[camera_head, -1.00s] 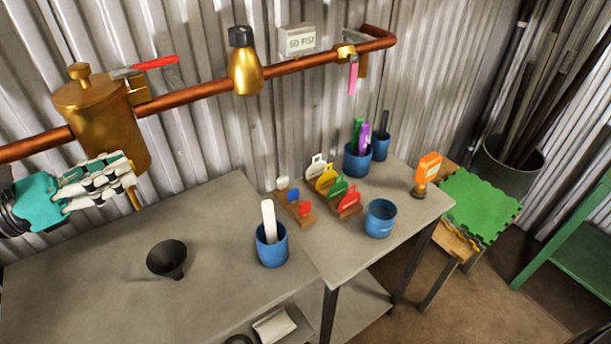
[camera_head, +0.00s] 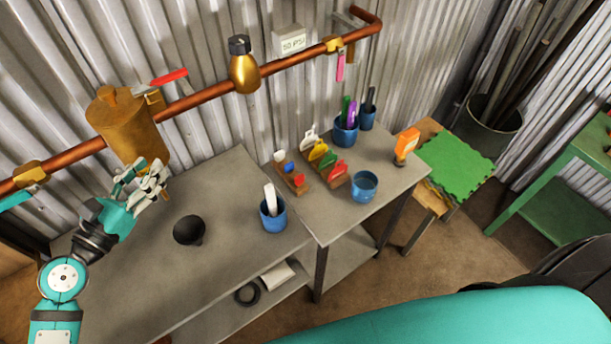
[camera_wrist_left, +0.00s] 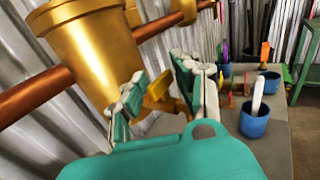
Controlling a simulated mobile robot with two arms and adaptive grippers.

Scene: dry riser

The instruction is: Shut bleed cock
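The brass vessel (camera_head: 128,122) hangs on the copper pipe against the wall. It fills the upper left of the left wrist view (camera_wrist_left: 85,50). A small brass piece that looks like the bleed cock (camera_wrist_left: 158,88) shows below the vessel, between and beyond the fingers. I cannot tell whether its handle is open or shut. My left gripper (camera_head: 147,182) is just below the vessel. In the left wrist view its fingers (camera_wrist_left: 160,92) are apart, one on each side of the brass piece, with no clear contact. My right gripper is not in view.
The copper pipe (camera_head: 205,96) carries a red-handled valve (camera_head: 168,77) and a gold fitting (camera_head: 244,72). A black funnel (camera_head: 188,230) and a blue cup (camera_head: 273,216) stand on the grey bench (camera_head: 225,260) below the hand. The bench around the funnel is clear.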

